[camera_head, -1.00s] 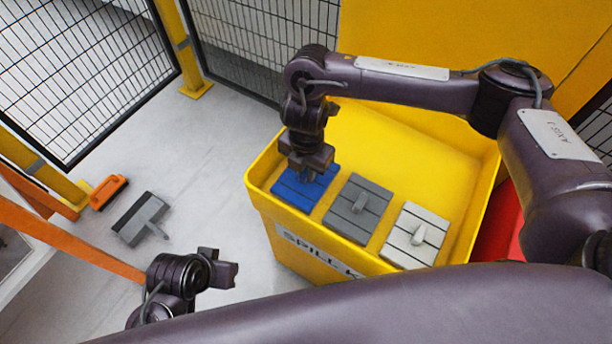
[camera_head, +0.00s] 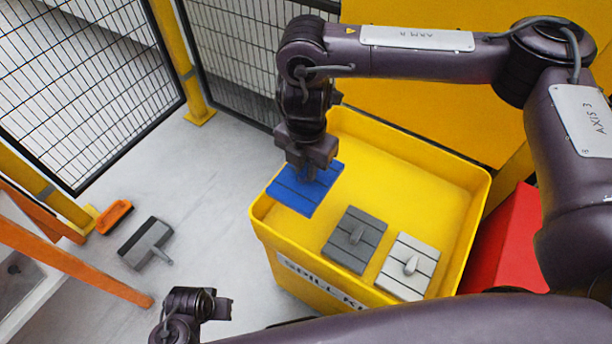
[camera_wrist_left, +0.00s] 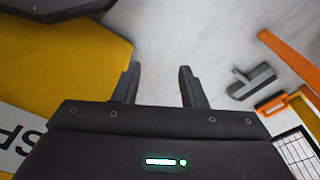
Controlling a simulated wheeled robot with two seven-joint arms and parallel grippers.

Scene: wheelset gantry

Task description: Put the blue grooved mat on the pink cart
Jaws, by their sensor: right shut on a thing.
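The blue grooved mat (camera_head: 300,192) is a flat square in the head view, over the left part of the yellow spill-kit bin. My right gripper (camera_head: 311,172) is above it and shut on it; the jaws hide the part they hold. The mat looks lifted a little above the bin. My left gripper (camera_head: 222,307) is low in the head view, apart from the bin; in the left wrist view its two fingers (camera_wrist_left: 157,88) are spread with nothing between them. No pink cart shows in these frames.
The yellow bin (camera_head: 262,215) also holds a dark grey grooved mat (camera_head: 345,252) and a light grey one (camera_head: 396,284). A red box (camera_head: 505,245) stands to its right. A grey brush-like tool (camera_head: 146,240) and an orange one (camera_head: 114,216) lie on the floor. Mesh fencing (camera_head: 85,80) stands behind.

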